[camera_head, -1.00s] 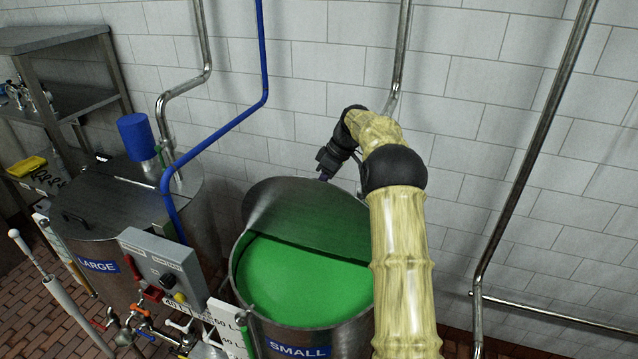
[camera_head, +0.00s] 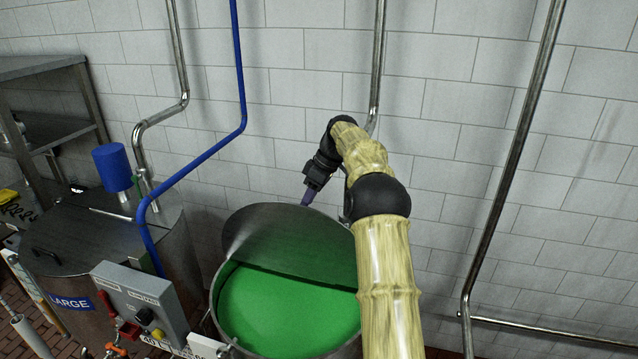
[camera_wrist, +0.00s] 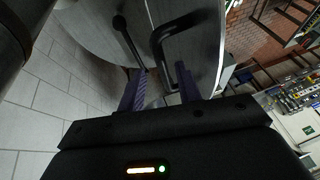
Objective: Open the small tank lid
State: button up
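The small tank (camera_head: 215,310) stands at bottom centre in the head view, with green contents showing. Its round metal lid (camera_head: 285,235) is raised and tilted up at the back, leaving the front of the opening uncovered. My gripper (camera_head: 308,198) is behind the lid's upper edge. A black bent handle (camera_wrist: 163,38) on the metal lid surface (camera_wrist: 190,20) lies just beyond the fingertips. I cannot tell whether a finger touches it.
The large tank (camera_head: 75,315) with a blue motor (camera_head: 112,167) stands left. A grey control box (camera_head: 135,300) sits between the tanks. A blue pipe (camera_head: 240,65) and steel pipes (camera_head: 520,130) run along the tiled wall. Steel shelves (camera_head: 40,68) stand far left.

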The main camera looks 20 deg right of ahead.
jog(key=p+v, duration=0.1)
jog(key=v, duration=0.6)
jog(key=shift+d, duration=0.25)
jog(key=shift+r, duration=0.1)
jog(key=s+a+f+t+b, duration=0.15)
jog(key=a+b, duration=0.35)
jog(key=a, duration=0.5)
jog(key=s+a+f+t+b, duration=0.1)
jog(key=s+a+f+b, duration=0.1)
jog(key=a+b, duration=0.5)
jog(key=s+d+f+m+h+b, duration=0.2)
jog(key=s+f+m, duration=0.8)
jog(key=s+f, duration=1.7)
jog(key=s+g+h+b, duration=0.1)
jog(key=s+h+b, duration=0.1)
jog(key=s, duration=0.1)
jog(key=shift+d+h+b, duration=0.25)
jog(key=shift+h+b, duration=0.15)
